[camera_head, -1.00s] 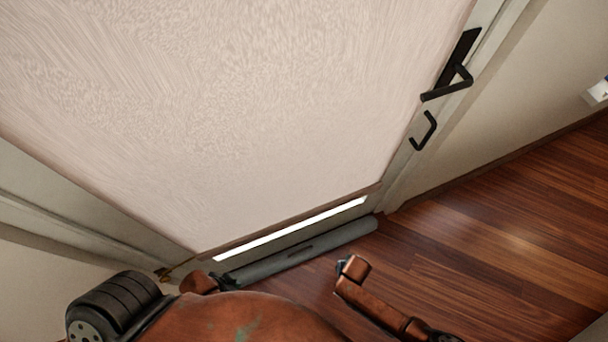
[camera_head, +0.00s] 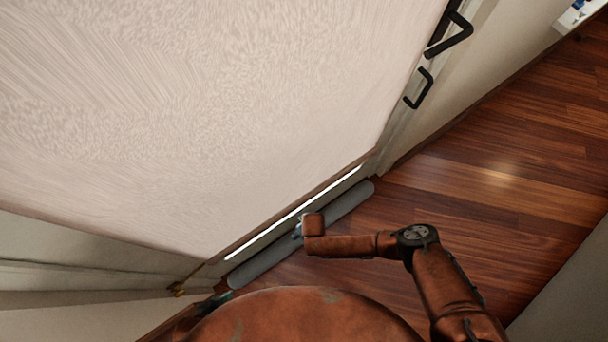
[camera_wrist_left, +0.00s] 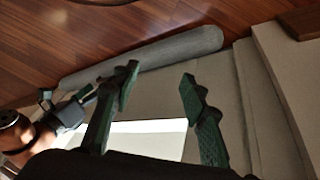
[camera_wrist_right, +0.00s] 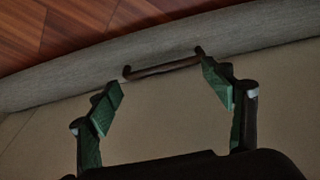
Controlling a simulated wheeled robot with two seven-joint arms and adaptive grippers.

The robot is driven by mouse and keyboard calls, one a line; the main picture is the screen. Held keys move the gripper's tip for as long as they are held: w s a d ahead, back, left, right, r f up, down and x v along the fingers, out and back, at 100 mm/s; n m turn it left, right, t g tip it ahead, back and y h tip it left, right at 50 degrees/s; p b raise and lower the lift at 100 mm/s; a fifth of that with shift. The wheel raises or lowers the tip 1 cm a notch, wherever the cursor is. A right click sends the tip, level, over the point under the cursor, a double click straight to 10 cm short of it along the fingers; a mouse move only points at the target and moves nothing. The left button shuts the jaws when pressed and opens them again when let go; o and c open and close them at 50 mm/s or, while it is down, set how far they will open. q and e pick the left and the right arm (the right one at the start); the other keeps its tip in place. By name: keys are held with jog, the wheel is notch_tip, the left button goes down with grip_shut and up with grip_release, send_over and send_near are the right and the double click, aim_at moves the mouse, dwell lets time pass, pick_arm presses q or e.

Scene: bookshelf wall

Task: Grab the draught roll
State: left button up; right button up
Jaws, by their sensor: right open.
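The draught roll (camera_head: 345,204) is a long grey cylinder on the floor along the bottom of the door. My right gripper (camera_wrist_right: 160,80) is open in the right wrist view, with the roll's dark bar handle (camera_wrist_right: 163,68) just beyond and between its fingertips. In the head view my right wrist hides the handle and most of that gripper. My left gripper (camera_wrist_left: 160,78) is open and empty in the left wrist view, with one rounded end of the roll (camera_wrist_left: 195,44) beyond its fingers. In the head view my body mostly hides the left gripper (camera_head: 225,293).
The pale door (camera_head: 230,110) stands shut behind the roll, with a bright gap (camera_head: 290,218) under it. Black door handles (camera_head: 419,88) are at its right edge. Wooden floor (camera_head: 500,180) lies clear to the right.

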jog(key=o, duration=0.6)
jog(key=f+b, duration=0.1)
jog(key=f, duration=0.1)
jog(key=f+b, duration=0.2)
jog(key=shift+s+a+f, duration=0.2)
jog(key=shift+o, duration=0.2)
jog(key=shift+w+f+b, duration=0.1)
jog(key=shift+f+b, duration=0.2)
jog(key=shift+b, duration=0.05)
pick_arm(q)
jog(key=w+d+f+t, duration=0.1)
jog(key=w+f+t, duration=0.1)
jog(key=f, duration=0.4)
jog(key=shift+w+d+t, duration=0.3)
jog(key=shift+w+t, duration=0.1)
jog(key=shift+w, duration=0.2)
jog(key=shift+r, duration=0.1)
pick_arm(e)
jog(key=shift+c, duration=0.4)
jog(key=c, duration=1.9)
